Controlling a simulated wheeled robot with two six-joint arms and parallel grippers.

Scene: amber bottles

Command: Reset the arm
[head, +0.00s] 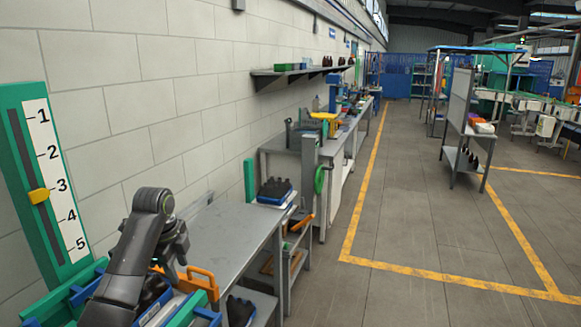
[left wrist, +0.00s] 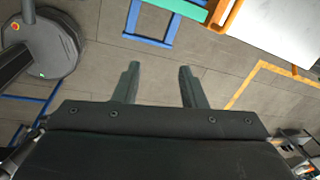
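My left arm comes in from the lower left in the head view, bent at a raised elbow. My left gripper (head: 172,268) hangs below it, near an orange handle, and its fingertips are hard to make out there. In the left wrist view the left gripper (left wrist: 159,78) shows two dark fingers well apart with nothing between them. Floor shows beyond the fingers. My right gripper is in neither view.
A grey metal table (head: 215,240) stands along the wall, right of my left arm. Blue and green crates (head: 75,292) and an orange handle (head: 200,281) lie close around the arm. A green numbered board (head: 45,185) is at the left.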

